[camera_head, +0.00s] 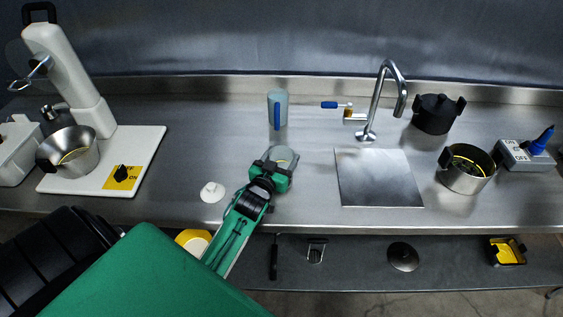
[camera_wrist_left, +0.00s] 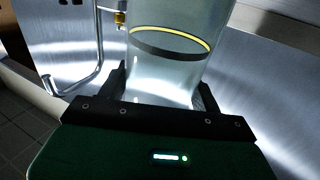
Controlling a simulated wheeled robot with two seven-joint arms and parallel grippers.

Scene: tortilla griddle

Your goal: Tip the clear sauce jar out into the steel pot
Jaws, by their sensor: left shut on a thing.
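The clear sauce jar (camera_head: 286,154) is in my left gripper (camera_head: 274,170), above the middle of the steel counter near its front edge. In the left wrist view the jar (camera_wrist_left: 165,75) stands between the two black fingers (camera_wrist_left: 162,88), with a yellow and black ring around it. I cannot tell how much sauce it holds. The steel pot (camera_head: 467,178), with black handles and a yellow ring inside, stands on the counter at the right, well apart from the jar. My right gripper is not in view.
A flat metal plate (camera_head: 378,180) and a tap (camera_head: 372,115) lie between jar and pot. A blue-handled cup (camera_head: 278,100) stands behind the jar. A white lid (camera_head: 212,192) lies left. A mixer with a steel bowl (camera_head: 70,150) is far left; a black pot (camera_head: 435,117) stands back right.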

